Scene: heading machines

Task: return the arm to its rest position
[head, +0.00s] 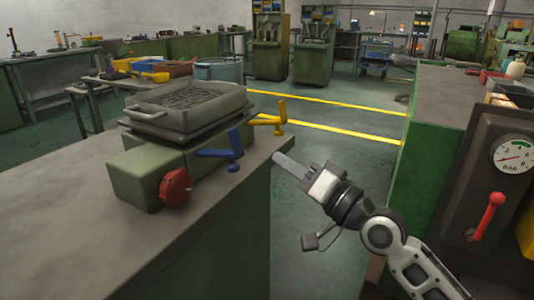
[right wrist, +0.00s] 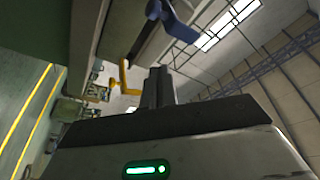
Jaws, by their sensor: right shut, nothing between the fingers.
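My right gripper (head: 291,167) is in the middle of the head view, past the right edge of the workbench (head: 60,215). Its fingers are shut with nothing between them, and they point left toward the bench edge. In the right wrist view the closed fingers (right wrist: 158,87) show at the centre. My right arm comes in from the lower right. My left gripper is not in the head view.
On the bench stands a green machine (head: 140,170) with a red knob (head: 175,187), a grey tray (head: 190,108), a blue lever (head: 222,152) and a yellow lever (head: 270,120). A panel with a gauge (head: 513,155) and red lever (head: 488,215) stands right. Between them is open floor.

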